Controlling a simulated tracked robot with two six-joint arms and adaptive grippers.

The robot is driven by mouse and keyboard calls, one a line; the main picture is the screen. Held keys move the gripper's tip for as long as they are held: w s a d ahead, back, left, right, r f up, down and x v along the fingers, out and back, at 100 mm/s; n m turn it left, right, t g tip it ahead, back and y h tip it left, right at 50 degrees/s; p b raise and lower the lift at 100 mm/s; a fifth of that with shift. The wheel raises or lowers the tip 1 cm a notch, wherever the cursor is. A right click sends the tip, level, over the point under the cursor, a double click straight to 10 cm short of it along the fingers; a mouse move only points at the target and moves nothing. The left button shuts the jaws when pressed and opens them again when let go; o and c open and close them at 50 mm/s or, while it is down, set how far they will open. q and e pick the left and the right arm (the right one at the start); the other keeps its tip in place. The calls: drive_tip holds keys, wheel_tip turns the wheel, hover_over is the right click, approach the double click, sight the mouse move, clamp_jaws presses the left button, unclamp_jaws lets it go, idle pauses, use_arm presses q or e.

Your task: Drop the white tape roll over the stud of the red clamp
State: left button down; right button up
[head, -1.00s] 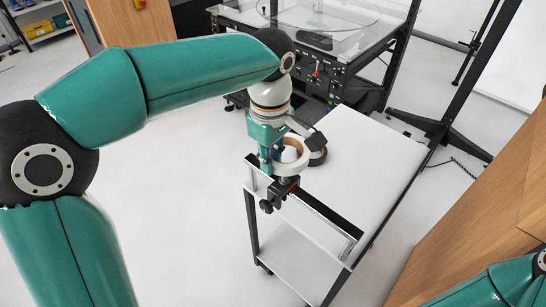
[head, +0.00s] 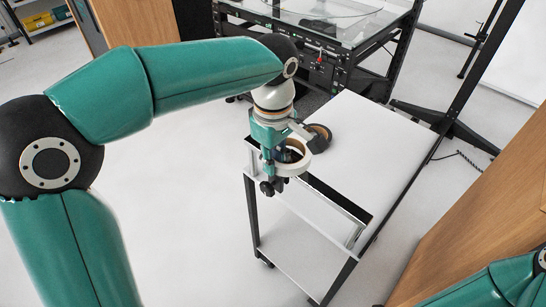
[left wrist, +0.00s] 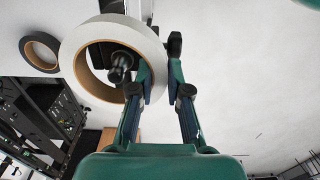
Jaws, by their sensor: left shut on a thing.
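The white tape roll (head: 305,161) is in my left gripper (head: 272,156) at the near left corner of the white table. In the left wrist view the roll (left wrist: 71,62) is a white ring with a tan inner wall. The left gripper (left wrist: 162,75) is shut on its band, one finger inside the hole and one outside. The clamp (head: 267,187), mostly dark here, is at the table edge under the roll. Its dark stud (left wrist: 119,66) shows within the roll's hole. I cannot tell how far the stud reaches into it. My right gripper is out of view.
A black tape roll (head: 319,139) lies on the table just beyond the white one. The white table top (head: 370,146) is otherwise clear, with a long slot along its near side. A black-framed rig (head: 345,60) with a glass top stands behind.

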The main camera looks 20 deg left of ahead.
use_arm(q)
drive_tip(key=shift+f, duration=0.2)
drive_tip(key=c, duration=1.1)
unclamp_jaws()
drive_tip(key=shift+o, duration=0.2)
drive_tip(key=shift+r, duration=0.15)
wheel_tip(320, 180, up, 12)
drive_tip(key=shift+f, duration=0.2)
